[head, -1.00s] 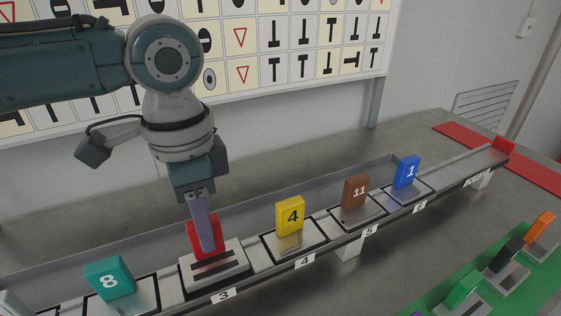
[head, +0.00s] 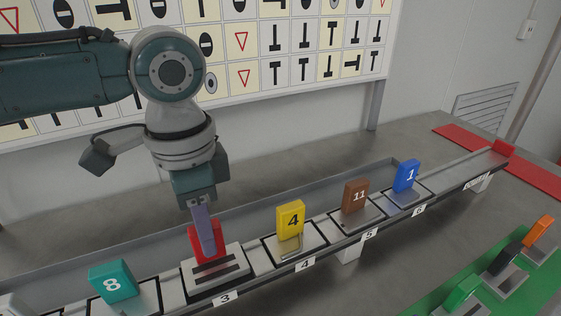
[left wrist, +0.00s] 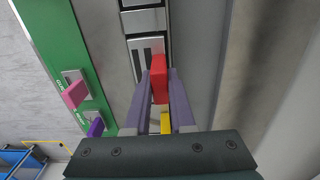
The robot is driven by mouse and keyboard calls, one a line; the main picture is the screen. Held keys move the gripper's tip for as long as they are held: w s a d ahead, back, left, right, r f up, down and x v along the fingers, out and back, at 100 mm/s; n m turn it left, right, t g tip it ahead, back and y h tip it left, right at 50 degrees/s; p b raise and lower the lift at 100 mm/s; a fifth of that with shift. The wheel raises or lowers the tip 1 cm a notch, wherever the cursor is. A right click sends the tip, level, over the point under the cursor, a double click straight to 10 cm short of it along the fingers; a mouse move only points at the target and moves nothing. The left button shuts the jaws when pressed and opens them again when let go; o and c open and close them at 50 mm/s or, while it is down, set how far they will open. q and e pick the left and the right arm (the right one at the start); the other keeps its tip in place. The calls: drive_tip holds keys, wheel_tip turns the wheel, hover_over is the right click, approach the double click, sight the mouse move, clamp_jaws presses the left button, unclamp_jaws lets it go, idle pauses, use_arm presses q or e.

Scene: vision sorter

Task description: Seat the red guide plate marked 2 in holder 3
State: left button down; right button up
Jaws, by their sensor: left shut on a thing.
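The red guide plate (head: 195,242) is upright between the fingers of my left gripper (head: 209,240), which is shut on it. Its number is hidden. It is at the back part of holder 3 (head: 232,257), a light block with dark slots above the label 3 (head: 225,299). I cannot tell whether the plate's lower edge touches the holder or hangs just above it. In the left wrist view the red plate (left wrist: 158,78) sits between the two purple fingers (left wrist: 160,95), beside the holder's dark slots (left wrist: 140,64). My right gripper is not in view.
On the same rail stand the teal plate 8 (head: 113,281) to the left and the yellow plate 4 (head: 290,219), brown plate 11 (head: 355,195) and blue plate 1 (head: 406,177) to the right. A green board (head: 415,305) with plates lies at front right.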

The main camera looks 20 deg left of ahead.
use_arm(q)
drive_tip(key=shift+f, duration=0.55)
drive_tip(key=shift+f, duration=0.2)
idle(0.7)
drive_tip(key=shift+c, duration=1)
unclamp_jaws()
wheel_tip(320, 180, up, 8)
drive_tip(key=p, duration=0.9)
